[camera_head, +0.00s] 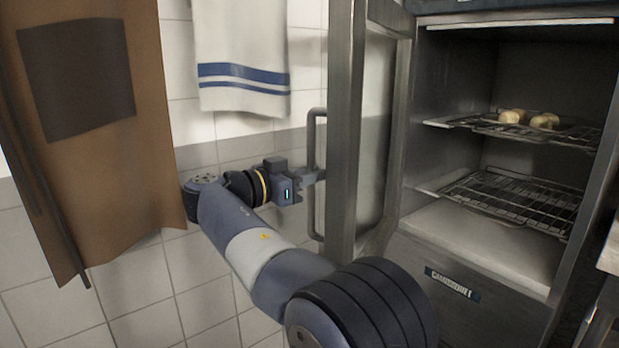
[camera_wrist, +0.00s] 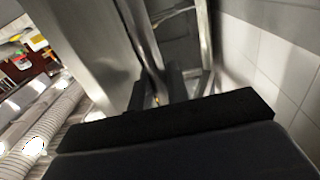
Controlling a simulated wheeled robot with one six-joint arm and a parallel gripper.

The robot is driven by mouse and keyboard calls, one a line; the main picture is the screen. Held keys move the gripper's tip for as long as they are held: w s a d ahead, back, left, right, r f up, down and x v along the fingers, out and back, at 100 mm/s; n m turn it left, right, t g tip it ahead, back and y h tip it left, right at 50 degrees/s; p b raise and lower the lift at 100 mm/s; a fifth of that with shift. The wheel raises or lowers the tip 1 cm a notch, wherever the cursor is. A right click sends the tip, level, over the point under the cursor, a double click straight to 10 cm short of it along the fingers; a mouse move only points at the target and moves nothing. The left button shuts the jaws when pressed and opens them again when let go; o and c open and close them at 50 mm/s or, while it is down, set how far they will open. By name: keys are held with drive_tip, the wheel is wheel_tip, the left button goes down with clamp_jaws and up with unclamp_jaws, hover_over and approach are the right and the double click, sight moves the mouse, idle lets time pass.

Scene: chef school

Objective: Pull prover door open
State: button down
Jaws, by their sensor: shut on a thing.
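The prover door (camera_head: 345,130) stands wide open, swung out to the left of the prover (camera_head: 470,255). Its long upright handle (camera_head: 311,135) is on the side facing the tiled wall. My gripper (camera_head: 314,177) is shut on the door handle at about mid-height. In the wrist view the dark gripper fingers (camera_wrist: 160,86) reach toward the metal door (camera_wrist: 95,45); the exact grip there is partly hidden by the gripper body. The prover's inside is in full view in the head view.
Inside the prover, several dough pieces (camera_head: 528,118) lie on the upper wire rack; the lower rack (camera_head: 510,200) is empty. A brown apron (camera_head: 150,150) and a striped towel (camera_head: 240,50) hang at the tiled wall (camera_head: 130,290), close to my arm. A counter edge (camera_head: 611,245) is at far right.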

idle(0.3)
drive_tip(key=c, duration=1.4)
unclamp_jaws()
drive_tip(key=shift+c, duration=0.2)
drive_tip(key=p+v, duration=0.1)
drive_tip(key=v, duration=0.9)
drive_tip(key=shift+a, duration=0.4)
drive_tip(key=shift+d, duration=0.1)
